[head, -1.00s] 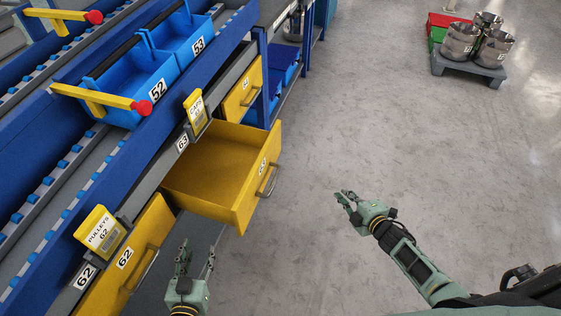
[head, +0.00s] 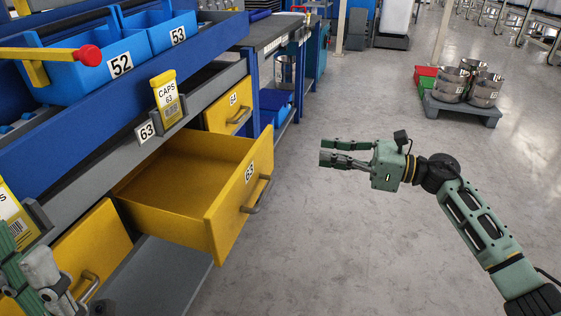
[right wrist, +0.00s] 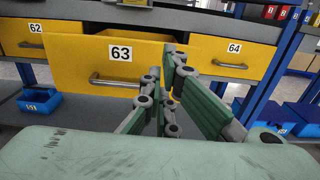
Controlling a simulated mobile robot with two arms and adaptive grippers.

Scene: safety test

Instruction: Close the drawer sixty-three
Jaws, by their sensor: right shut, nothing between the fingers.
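The yellow drawer 63 (head: 228,200) is pulled well out of the blue workbench and looks empty inside. Its grey handle (head: 258,194) is on the front panel. In the right wrist view the drawer front (right wrist: 75,68) faces me, with its handle (right wrist: 115,81) left of the fingers. My right gripper (head: 324,153) is shut and empty, in the air to the right of the drawer front and apart from it. It also shows in the right wrist view (right wrist: 163,82). My left gripper (head: 52,290) is at the lower left edge, partly cut off, near drawer 62.
Drawer 64 (head: 229,109) is shut behind drawer 63. Drawer 62 (head: 92,250) is at the lower left. Blue bins 52 (head: 90,70) and 53 (head: 160,35) stand above. A grey cart with metal pots (head: 484,90) is at the back right. The floor right of the drawer is clear.

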